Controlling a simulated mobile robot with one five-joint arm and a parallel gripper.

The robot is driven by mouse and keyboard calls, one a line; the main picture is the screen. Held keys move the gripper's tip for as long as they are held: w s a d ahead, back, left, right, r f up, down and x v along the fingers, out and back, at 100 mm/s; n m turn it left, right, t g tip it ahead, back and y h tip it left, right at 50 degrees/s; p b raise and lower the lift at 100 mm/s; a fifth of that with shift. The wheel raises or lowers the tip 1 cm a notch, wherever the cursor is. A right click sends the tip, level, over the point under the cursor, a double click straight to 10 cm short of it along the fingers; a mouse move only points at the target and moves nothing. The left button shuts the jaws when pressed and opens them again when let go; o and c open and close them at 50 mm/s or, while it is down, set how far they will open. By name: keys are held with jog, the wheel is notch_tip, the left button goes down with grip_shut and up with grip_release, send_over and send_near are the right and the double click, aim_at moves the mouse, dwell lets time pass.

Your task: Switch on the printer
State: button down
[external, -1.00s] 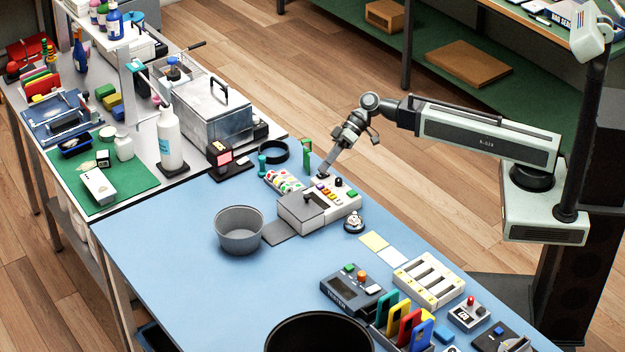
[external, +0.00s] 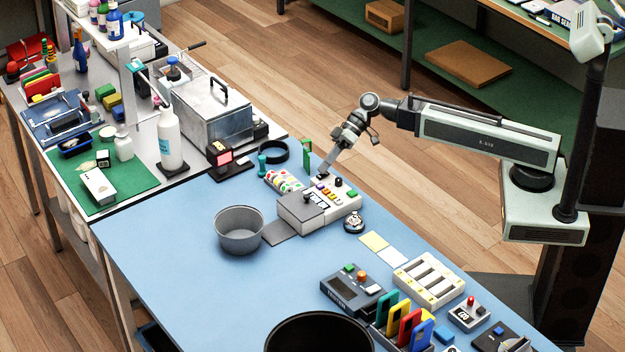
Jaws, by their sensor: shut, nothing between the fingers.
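A white and grey boxy device with a row of coloured buttons on top (external: 318,206), which looks like the printer, stands on the blue table. A dark flat piece lies at its front left. My gripper (external: 323,176) is shut and empty, pointing down at the back edge of the device's button panel. Its tip is at or just above the panel; I cannot tell whether it touches. The part right under the tip is hidden. A dark round knob (external: 338,182) shows on the panel to the right of the tip.
A grey bowl (external: 239,230) stands left of the device, and a small bell (external: 354,222) right of it. A tray of coloured pieces (external: 284,181) and a green upright piece (external: 307,153) are close behind. The blue table's front left (external: 180,270) is clear.

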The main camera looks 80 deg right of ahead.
jog(key=shift+s+d+r+p, duration=0.1)
jog(key=shift+s+r+p, duration=0.05)
jog(key=shift+r+p, duration=0.2)
jog(key=r+p, duration=0.5)
jog(key=shift+s+d+r, duration=0.15)
jog(key=shift+s+d, duration=0.05)
jog(key=shift+s, duration=0.05)
dwell(0.4)
